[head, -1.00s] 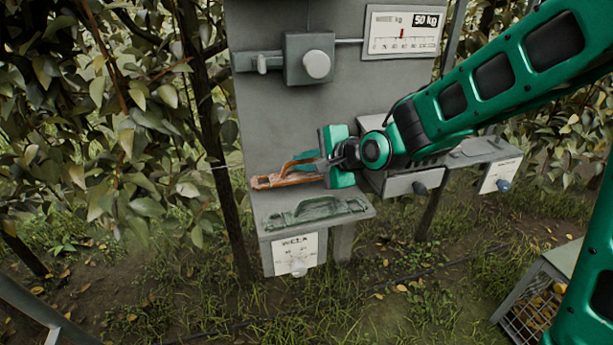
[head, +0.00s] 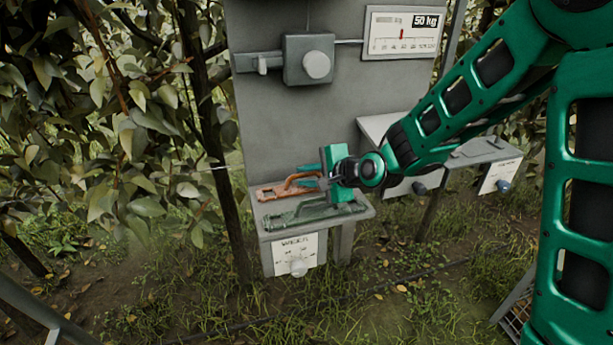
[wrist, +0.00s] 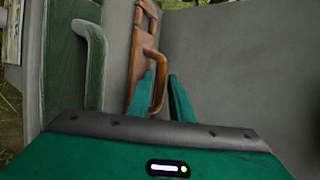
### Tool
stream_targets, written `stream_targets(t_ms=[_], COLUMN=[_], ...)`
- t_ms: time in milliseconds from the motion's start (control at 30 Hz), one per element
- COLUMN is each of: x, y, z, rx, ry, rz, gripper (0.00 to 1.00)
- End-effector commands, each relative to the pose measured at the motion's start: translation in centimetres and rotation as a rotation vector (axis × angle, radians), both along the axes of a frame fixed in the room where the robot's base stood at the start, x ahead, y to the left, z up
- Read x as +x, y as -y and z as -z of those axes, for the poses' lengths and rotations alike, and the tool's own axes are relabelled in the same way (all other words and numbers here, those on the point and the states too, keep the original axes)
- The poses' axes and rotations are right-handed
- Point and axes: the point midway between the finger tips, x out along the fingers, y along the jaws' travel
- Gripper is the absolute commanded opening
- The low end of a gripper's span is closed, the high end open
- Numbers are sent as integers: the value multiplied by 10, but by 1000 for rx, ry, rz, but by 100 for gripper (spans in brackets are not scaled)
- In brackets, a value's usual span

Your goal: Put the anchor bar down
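The orange anchor bar (head: 285,190) lies on the small grey shelf (head: 318,220), along its back side against the grey panel. It shows in the wrist view (wrist: 144,52) with its looped handle toward me. My gripper (head: 312,175) is at the right end of the bar. In the wrist view my gripper (wrist: 162,90) has its two green fingers apart, with the handle between them and a gap to the right finger. The fingers partly hide the handle.
A green bar (head: 310,211) with a handle lies in front on the same shelf; it also shows in the wrist view (wrist: 72,60). A label plate and knob (head: 298,266) hang below the shelf. Another grey ledge (head: 480,152) is at the right.

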Motion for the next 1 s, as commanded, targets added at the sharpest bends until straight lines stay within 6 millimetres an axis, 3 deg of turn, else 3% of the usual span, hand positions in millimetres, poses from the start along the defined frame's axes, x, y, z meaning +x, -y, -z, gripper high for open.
stream_targets(t_ms=[467,1000], x=[-5,-61], y=[3,52], z=[-6,-50], rx=[0,0], ry=[0,2], rz=[0,0], gripper=[30,30])
